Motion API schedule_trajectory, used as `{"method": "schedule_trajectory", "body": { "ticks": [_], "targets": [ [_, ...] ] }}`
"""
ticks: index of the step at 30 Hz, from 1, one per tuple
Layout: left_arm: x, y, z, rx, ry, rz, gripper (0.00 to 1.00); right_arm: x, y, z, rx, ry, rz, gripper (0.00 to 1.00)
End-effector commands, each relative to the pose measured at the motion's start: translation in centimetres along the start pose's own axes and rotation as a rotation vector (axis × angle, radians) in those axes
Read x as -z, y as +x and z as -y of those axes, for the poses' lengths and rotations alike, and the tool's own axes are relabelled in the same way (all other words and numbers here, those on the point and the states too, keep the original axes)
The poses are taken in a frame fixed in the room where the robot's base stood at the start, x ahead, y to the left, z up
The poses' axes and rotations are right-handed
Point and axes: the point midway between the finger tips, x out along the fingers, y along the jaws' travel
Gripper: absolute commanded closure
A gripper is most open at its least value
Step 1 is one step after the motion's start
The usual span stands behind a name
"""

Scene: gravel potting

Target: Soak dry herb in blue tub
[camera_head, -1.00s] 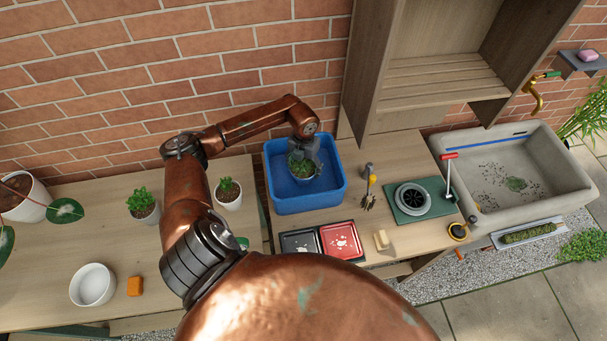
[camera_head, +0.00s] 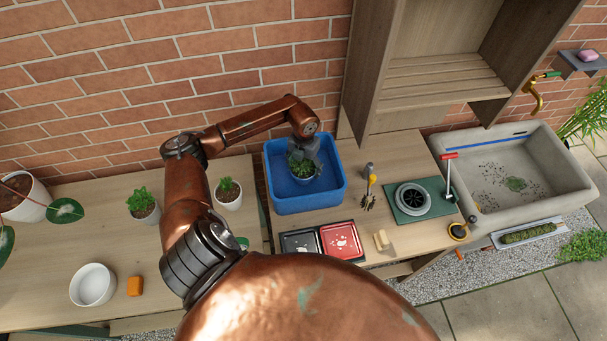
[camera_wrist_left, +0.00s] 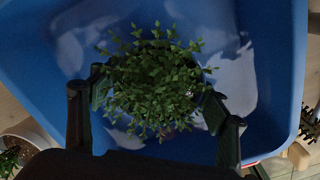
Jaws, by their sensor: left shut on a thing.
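The blue tub (camera_head: 290,206) stands on the bench against the brick wall; in the left wrist view its blue wall (camera_wrist_left: 277,60) surrounds the plant, with pale reflections on its floor. A green potted herb (camera_head: 302,168) is inside the tub. My left gripper (camera_head: 305,158) reaches down over the tub and is shut on the herb's pot. In the left wrist view the leafy herb (camera_wrist_left: 155,80) sits between the two fingers (camera_wrist_left: 158,105), and its leaves hide the pot. Whether the pot touches the tub floor cannot be told. My right gripper is not in view.
Two more potted herbs (camera_head: 143,204) (camera_head: 228,193) stand left of the tub. A white bowl (camera_head: 92,285) and orange block (camera_head: 135,286) are at front left. A stone sink (camera_head: 560,188) is further right.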

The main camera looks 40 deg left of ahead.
Motion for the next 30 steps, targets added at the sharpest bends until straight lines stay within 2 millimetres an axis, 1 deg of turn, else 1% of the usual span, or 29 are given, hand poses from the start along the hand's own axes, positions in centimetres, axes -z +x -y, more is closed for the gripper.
{"method": "schedule_trajectory", "body": {
  "ticks": [15, 30],
  "targets": [
    [0.0, -0.2, 0.0, 0.0, 0.0, 0.001, 0.7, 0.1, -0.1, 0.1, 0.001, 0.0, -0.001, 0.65],
    [0.0, -3.8, 0.0, 0.0, 0.0, 0.001, 0.71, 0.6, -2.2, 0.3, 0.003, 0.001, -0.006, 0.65]
  ]
}}
